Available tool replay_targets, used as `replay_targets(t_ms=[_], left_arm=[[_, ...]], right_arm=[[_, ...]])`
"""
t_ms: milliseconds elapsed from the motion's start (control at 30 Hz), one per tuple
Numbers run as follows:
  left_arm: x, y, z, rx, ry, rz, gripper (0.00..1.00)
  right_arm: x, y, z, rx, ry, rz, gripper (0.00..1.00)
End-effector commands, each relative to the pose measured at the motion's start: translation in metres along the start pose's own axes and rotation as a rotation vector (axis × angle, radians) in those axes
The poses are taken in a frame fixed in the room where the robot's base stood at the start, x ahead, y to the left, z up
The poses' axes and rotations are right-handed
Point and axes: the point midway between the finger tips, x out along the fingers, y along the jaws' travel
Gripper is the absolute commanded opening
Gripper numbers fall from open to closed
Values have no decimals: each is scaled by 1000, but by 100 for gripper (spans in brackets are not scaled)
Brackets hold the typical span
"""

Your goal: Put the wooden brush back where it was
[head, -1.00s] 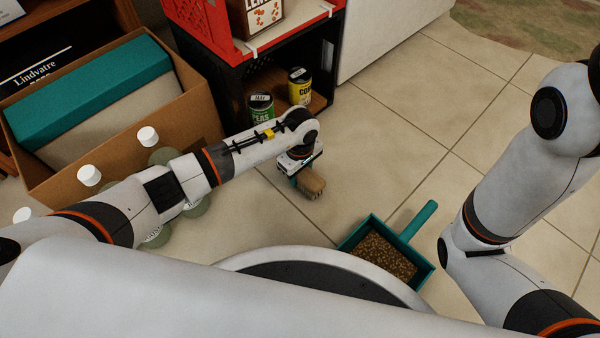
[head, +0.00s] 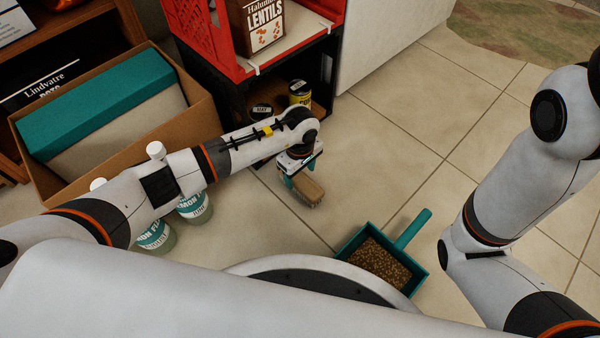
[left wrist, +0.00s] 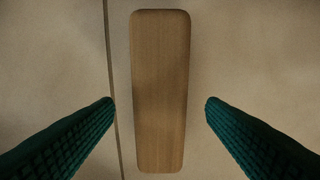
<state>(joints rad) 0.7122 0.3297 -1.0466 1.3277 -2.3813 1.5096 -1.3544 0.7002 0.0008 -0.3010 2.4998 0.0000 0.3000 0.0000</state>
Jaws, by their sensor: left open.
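The wooden brush (head: 309,190) appears to stand on the tiled floor, left of the teal dustpan. In the left wrist view the brush's long wooden back (left wrist: 160,90) lies lengthwise between my fingers. My left gripper (head: 301,184) is over the brush with its jaws open. In the wrist view its two teal fingers (left wrist: 160,110) sit on either side of the brush, with a gap to each. The bristles are mostly hidden beneath the wood. My right arm shows at the right of the head view, but its gripper is out of view.
The teal dustpan (head: 344,248) holds brown granules. A dark shelf unit with cans (head: 299,92) stands behind my left arm, with a red crate (head: 205,38) on top. A cardboard box (head: 195,110) and white-capped bottles (head: 156,236) are at left. Floor is clear at right.

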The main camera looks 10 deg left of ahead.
Motion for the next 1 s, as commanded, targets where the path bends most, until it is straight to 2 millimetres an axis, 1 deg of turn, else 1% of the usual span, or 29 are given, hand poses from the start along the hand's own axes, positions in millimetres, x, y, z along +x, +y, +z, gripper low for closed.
replay_targets(t_ms=[33,200,300,400,500,767,833,867,967,1000], left_arm=[[-19,0,0,1,-1,0,65],[-48,0,0,1,-1,0,65],[-61,0,0,0,-1,0,65],[-69,0,0,1,0,1,65],[-72,0,0,1,1,1,65],[-73,0,-1,0,3,0,65],[-77,-4,-8,-5,28,-16,65],[-80,-7,-15,-12,53,-29,65],[-105,-24,-55,-46,204,-106,65],[-122,-33,-77,-68,296,-145,65]], right_arm=[[16,-3,-5,0,-1,0,27],[36,-7,-12,0,-2,0,27],[44,-9,-14,-1,-2,0,27],[49,-10,-16,-1,-2,0,27],[51,-11,-17,-1,-2,0,27],[51,-11,-17,-1,-2,0,27],[51,-11,-17,-1,-2,0,27],[51,-11,-17,-1,-2,0,27],[51,-11,-17,-1,-2,-1,27],[51,-11,-17,-1,-2,-1,27]])
